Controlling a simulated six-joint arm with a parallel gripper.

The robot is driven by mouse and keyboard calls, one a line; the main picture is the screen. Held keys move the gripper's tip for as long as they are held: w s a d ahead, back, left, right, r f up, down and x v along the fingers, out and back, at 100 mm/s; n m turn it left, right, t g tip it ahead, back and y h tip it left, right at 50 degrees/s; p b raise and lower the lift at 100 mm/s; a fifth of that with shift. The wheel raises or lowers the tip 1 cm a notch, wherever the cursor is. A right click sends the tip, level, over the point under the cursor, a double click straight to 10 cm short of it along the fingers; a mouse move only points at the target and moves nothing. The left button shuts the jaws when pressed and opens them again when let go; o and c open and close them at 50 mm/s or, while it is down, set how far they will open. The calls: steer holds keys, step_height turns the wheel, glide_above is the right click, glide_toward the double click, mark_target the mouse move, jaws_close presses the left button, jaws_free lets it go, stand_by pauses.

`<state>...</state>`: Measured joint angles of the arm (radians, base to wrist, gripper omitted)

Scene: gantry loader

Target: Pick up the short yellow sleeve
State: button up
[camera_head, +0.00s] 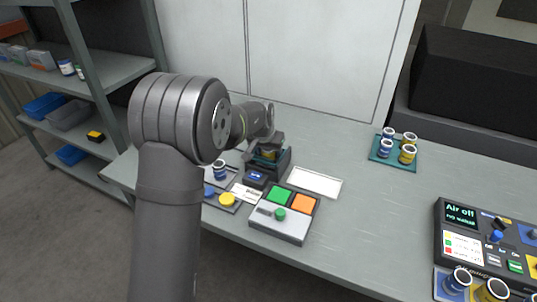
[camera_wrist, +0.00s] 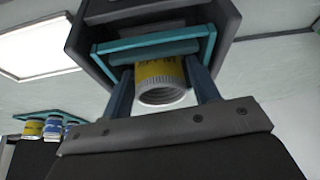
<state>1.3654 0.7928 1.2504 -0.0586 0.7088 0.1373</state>
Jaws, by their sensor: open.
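A yellow sleeve (camera_wrist: 158,76) with a pale threaded open end sits in the teal-edged mouth of a dark fixture (camera_wrist: 230,14). My gripper (camera_wrist: 161,84) is open, with one blue finger on each side of the sleeve and small gaps between. In the head view my gripper (camera_head: 268,143) is over the dark fixture (camera_head: 281,163), and only a sliver of yellow shows there; my arm hides much of it. Two yellow sleeves (camera_head: 407,154) also stand on a teal tray (camera_head: 376,157) with two blue ones. I cannot tell which sleeve is the short one.
A grey button box (camera_head: 277,229) with green and orange panels stands in front of the fixture. A white plate (camera_head: 315,182) lies to its right. A control panel (camera_head: 470,255) reading "Air off" stands at the far right, with more sleeves in front. The table's middle right is clear.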

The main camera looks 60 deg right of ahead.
steer(key=c, duration=1)
steer(key=shift+r, duration=0.1)
